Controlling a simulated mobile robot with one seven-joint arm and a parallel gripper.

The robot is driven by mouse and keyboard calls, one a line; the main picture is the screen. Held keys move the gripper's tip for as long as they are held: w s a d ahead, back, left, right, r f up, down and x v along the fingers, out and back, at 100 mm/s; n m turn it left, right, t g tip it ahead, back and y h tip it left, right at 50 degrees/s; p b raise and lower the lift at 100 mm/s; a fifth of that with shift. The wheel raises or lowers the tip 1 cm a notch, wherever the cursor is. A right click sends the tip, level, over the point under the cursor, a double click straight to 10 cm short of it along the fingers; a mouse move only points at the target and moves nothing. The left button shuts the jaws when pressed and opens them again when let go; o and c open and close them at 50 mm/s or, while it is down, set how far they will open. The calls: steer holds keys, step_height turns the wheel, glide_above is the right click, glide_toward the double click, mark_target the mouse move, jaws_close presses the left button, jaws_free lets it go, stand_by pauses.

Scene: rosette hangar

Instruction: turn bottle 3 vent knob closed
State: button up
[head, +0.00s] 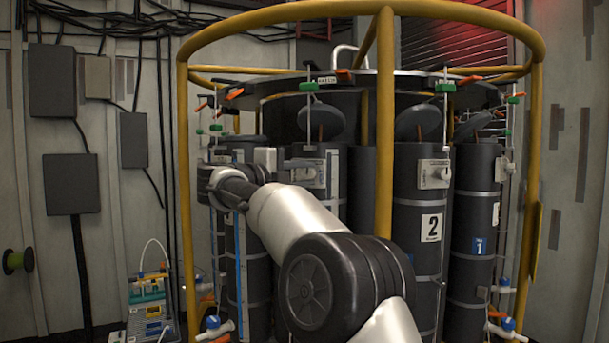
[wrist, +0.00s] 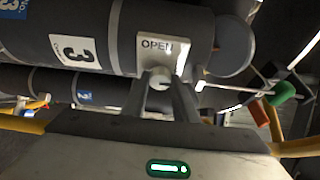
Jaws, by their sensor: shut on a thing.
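In the wrist view, bottle 3 (wrist: 105,38) is a dark cylinder with a white "3" label, lying sideways in the picture. A pale plate marked OPEN (wrist: 157,50) is on its side. The small pale vent knob (wrist: 159,83) is at this plate, between the two fingertips of my gripper (wrist: 161,76). My gripper is shut on the knob. The fingers hide part of the knob, so I cannot tell its setting. In the head view my arm reaches among the left and middle bottles, and it hides the knob and the "3" label.
A yellow cage frame (head: 384,130) surrounds the bottles, with one post close to my arm. Bottle 2 (head: 418,255) and bottle 1 (head: 470,275) stand to the right. Green and orange valve handles (head: 309,87) line the top ring. A rack of coloured items (head: 147,300) stands lower left.

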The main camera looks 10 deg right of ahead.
steer(key=o, duration=1.1)
steer(key=shift+c, duration=0.2)
steer(key=b+v, duration=0.2)
steer(key=v, duration=1.5)
steer(key=shift+a, duration=0.25)
steer(key=shift+s, duration=0.1)
